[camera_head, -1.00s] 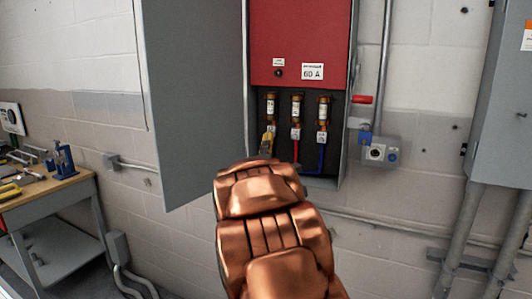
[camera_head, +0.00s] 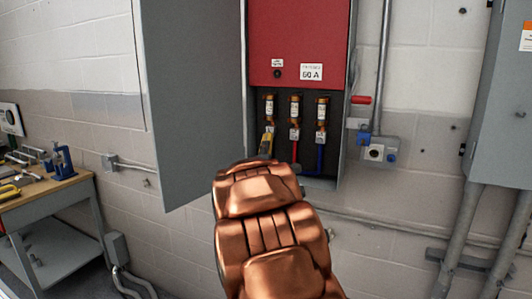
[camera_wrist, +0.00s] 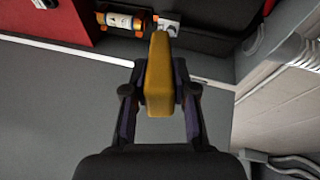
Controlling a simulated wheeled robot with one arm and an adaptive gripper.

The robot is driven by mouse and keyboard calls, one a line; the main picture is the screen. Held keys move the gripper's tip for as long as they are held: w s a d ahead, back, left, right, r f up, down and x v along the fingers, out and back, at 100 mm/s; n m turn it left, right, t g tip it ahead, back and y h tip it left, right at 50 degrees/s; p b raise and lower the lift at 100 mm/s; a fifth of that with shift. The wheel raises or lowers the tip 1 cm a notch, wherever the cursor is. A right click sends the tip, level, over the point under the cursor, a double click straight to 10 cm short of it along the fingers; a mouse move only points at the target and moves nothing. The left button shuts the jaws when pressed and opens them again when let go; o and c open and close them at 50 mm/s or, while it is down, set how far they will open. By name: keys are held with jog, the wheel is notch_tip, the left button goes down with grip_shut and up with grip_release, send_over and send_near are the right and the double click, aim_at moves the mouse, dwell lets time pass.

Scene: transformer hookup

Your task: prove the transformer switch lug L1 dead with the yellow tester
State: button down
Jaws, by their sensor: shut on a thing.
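The yellow tester (camera_wrist: 159,75) is held between the two fingers of my gripper (camera_wrist: 160,95) in the wrist view. In the head view the tester (camera_head: 266,144) shows as a small yellow shape in front of the left lug of the open switch, and my copper-coloured arm hides most of my gripper. In the wrist view the tester's far end is by a pale lug (camera_wrist: 168,24) under a fuse (camera_wrist: 122,20); I cannot tell if they touch. Three fuses (camera_head: 295,108) stand in a row, with a red cable on the middle lug (camera_head: 295,134) and a blue one on the right lug (camera_head: 320,137).
The grey switch door (camera_head: 195,100) stands open to the left. A red cover (camera_head: 300,40) marked 60 A is above the fuses. A red handle (camera_head: 361,100) juts out at the right side. A workbench (camera_head: 50,190) with tools is at the far left.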

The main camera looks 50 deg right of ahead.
jog(key=shift+w+d, duration=0.1)
jog(key=shift+d, duration=0.2)
dwell(0.8)
jog(key=shift+a, duration=0.1)
